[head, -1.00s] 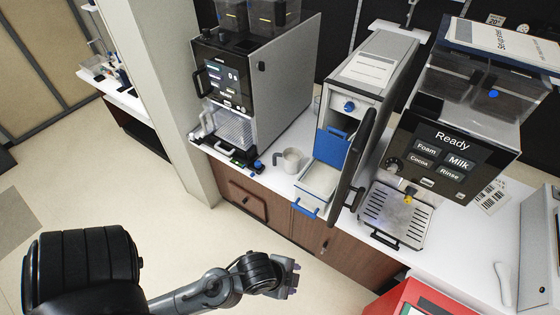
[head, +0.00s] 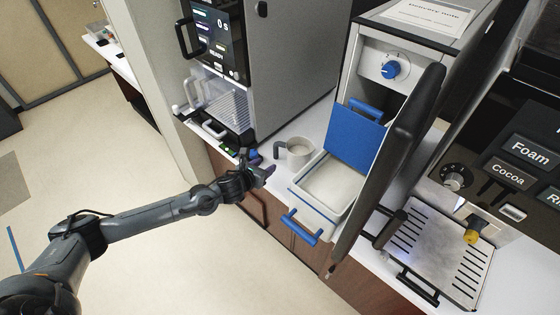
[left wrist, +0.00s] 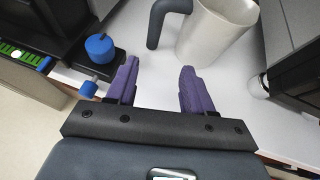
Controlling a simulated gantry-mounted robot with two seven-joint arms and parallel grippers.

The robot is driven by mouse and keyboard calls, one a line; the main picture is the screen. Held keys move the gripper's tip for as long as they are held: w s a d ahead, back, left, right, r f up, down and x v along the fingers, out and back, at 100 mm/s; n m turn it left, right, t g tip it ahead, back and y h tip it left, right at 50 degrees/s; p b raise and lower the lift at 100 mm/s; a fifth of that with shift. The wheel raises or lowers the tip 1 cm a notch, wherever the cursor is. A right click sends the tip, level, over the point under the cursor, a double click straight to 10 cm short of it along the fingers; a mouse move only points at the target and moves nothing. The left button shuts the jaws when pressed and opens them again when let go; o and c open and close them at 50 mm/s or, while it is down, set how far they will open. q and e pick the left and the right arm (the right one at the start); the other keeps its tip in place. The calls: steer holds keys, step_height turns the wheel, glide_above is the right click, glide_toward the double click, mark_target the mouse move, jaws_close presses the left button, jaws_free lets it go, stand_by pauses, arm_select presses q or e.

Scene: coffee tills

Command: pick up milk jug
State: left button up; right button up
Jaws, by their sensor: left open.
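The milk jug (head: 299,151) is a pale grey-white cup with a dark grey handle on its left side. It stands upright on the white counter, between the coffee machine and the open drawer. In the left wrist view the jug (left wrist: 215,32) is at the top, slightly right of centre, its handle pointing toward the gripper side. My left gripper (head: 268,172) is just in front of and left of the jug. In the left wrist view its purple fingers (left wrist: 160,72) are apart with nothing between them, short of the handle. My right gripper is not in view.
The coffee machine (head: 290,80) stands left of the jug. A pulled-out drawer (head: 326,190) with a blue handle (head: 301,228) and an open dark door (head: 395,170) stand to the right. Blue knobs (left wrist: 99,47) sit close to the left finger.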

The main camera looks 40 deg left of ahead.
mark_target(276, 149)
arm_select(q)
steer(key=w+r, duration=0.1)
steer(key=w+a+b, duration=0.1)
steer(key=shift+w+a+r+t, duration=0.1)
steer(key=shift+w+r+t, duration=0.2)
steer(key=shift+r+t, duration=0.1)
steer(key=x, duration=0.3)
steer(key=shift+w+b, duration=0.3)
steer(key=shift+b+x, duration=0.45)
steer(key=shift+x, duration=2.9)
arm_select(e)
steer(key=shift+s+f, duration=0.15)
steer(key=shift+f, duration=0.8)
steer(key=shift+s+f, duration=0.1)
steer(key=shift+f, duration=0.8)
arm_select(q)
steer(key=shift+s+a+f, duration=0.1)
steer(key=shift+a, duration=0.1)
jaws_close()
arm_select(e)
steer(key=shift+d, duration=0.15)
